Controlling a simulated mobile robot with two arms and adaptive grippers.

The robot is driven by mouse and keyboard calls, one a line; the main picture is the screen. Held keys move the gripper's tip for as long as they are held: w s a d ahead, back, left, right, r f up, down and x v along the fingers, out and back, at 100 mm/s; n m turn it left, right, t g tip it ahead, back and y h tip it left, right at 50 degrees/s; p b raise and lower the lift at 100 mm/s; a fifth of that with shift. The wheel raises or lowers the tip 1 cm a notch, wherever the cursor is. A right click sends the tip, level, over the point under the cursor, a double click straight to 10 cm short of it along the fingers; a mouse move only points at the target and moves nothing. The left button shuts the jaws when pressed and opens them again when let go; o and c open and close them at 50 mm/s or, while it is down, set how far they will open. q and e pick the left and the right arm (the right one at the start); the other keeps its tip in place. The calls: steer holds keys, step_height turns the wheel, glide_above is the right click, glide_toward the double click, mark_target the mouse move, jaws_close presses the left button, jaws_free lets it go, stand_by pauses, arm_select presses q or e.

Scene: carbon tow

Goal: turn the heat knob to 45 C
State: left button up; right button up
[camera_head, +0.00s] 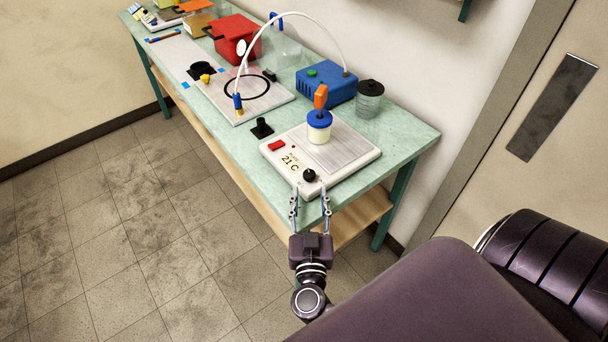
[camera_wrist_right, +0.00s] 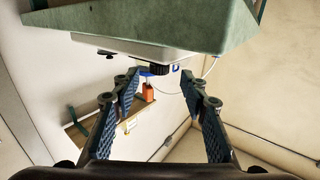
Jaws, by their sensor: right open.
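The black heat knob (camera_head: 309,175) is on the front edge of a white hot plate (camera_head: 345,178) at the near end of the bench. The plate's label reads 21 C, with a red switch (camera_head: 276,145) beside it. A white cup with a blue lid (camera_head: 319,128) and an orange handle stands on the plate. My right gripper (camera_head: 310,193) is open, its fingers on either side of the knob and apart from it. In the right wrist view the knob (camera_wrist_right: 159,69) shows beyond and between the open fingertips. My left gripper is not in view.
The green bench (camera_head: 410,137) runs to the far left along the wall. A blue box (camera_head: 326,84), a grey canister (camera_head: 369,100), a black stand (camera_head: 262,128) and a red container (camera_head: 233,38) stand on it. The floor in front is clear.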

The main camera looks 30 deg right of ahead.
mark_target(309, 180)
steer(key=p+x, duration=0.1)
steer(key=x, duration=0.6)
steer(key=shift+w, duration=0.1)
steer(key=shift+r, duration=0.1)
steer(key=shift+c, duration=0.4)
jaws_close()
